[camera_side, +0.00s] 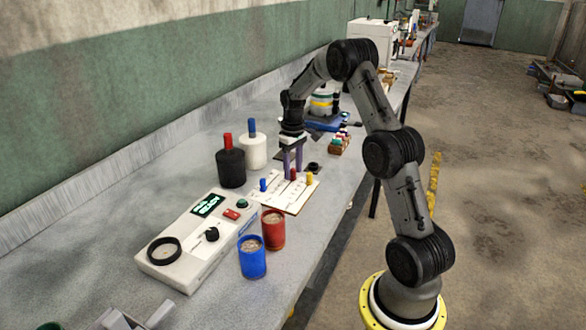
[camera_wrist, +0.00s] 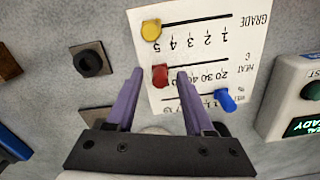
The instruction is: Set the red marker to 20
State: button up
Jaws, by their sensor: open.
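The white scale card (camera_wrist: 190,50) carries printed rows, upside down in the wrist view. The red marker (camera_wrist: 160,75) sits at the left end of the HEAT row, away from the 20 at that row's right; it also shows in the side view (camera_side: 293,174). The yellow marker (camera_wrist: 151,30) is by the 5 of the GRADE row. The blue marker (camera_wrist: 225,102) is at the right of the third row, whose print is partly hidden. My gripper (camera_wrist: 159,73) is open, its purple fingers on either side of the red marker, with gaps visible in the wrist view.
A white device (camera_side: 200,240) with a display and knobs lies beside the card. Blue (camera_side: 252,258) and red (camera_side: 273,230) cups stand in front. Black (camera_side: 231,168) and white (camera_side: 253,152) canisters stand behind. A black knob on a plate (camera_wrist: 90,62) is left of the card.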

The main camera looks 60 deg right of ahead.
grip_shut()
jog(key=shift+a+r, duration=0.1)
dwell(1.2)
